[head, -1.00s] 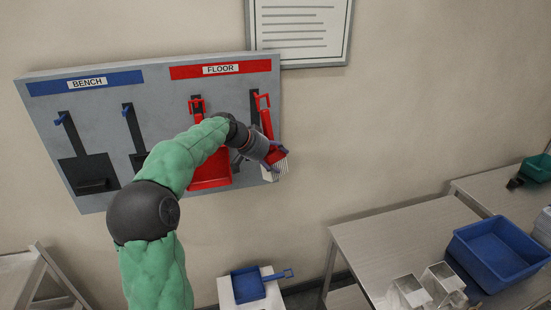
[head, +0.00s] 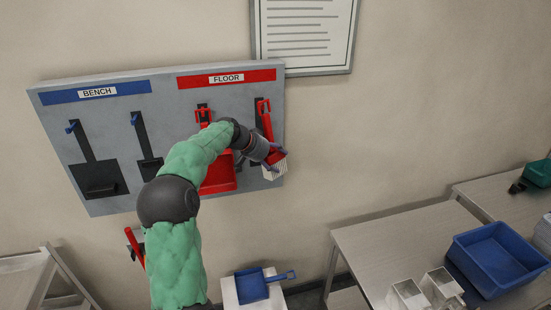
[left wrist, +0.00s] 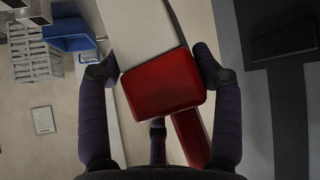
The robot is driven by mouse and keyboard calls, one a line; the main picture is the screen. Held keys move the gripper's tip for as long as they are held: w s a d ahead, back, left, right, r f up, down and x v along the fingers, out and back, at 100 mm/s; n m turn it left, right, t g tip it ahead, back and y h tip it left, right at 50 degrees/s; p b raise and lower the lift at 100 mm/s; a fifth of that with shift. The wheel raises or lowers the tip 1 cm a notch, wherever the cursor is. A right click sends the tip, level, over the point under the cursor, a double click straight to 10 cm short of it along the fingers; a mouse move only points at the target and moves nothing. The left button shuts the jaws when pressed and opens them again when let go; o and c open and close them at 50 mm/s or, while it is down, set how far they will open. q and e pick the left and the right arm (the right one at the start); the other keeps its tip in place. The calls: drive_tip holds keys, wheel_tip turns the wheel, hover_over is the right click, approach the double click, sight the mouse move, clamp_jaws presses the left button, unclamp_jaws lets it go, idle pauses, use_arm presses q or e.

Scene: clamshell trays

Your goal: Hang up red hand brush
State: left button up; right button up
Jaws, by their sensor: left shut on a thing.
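The red hand brush (head: 266,125) is upright at the right end of the grey tool board (head: 106,208), below the red FLOOR label. Its handle top is at the red hook over a dark brush outline. I cannot tell whether its loop is around the hook. Its pale bristles point down. My left gripper (head: 272,154) is shut on the brush near its head. In the left wrist view the red brush head (left wrist: 163,85) lies between the fingers, with part of the red handle (left wrist: 190,137) below it. My right gripper is not in view.
A red dustpan (head: 219,175) hangs left of the brush, partly behind my arm. Empty blue hooks (head: 71,127) are under BENCH. A blue dustpan (head: 252,286) lies on a white stand. A red-handled object (head: 134,244) shows beside my arm. A table with a blue bin (head: 497,253) stands right.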

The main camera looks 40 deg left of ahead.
use_arm(q)
drive_tip(key=shift+w+a+p, duration=0.7)
drive_tip(key=shift+a+p, duration=0.15)
drive_tip(key=shift+p, duration=0.2)
drive_tip(key=shift+w+a+f, duration=0.25)
drive_tip(key=shift+a+f, duration=0.15)
drive_tip(key=shift+w+a+f+b, duration=0.1)
drive_tip(key=shift+f+b, duration=0.1)
drive_tip(key=shift+b, duration=0.2)
drive_tip(key=o, duration=1.3)
drive_tip(key=shift+o, duration=0.2)
drive_tip(key=v, duration=1.2)
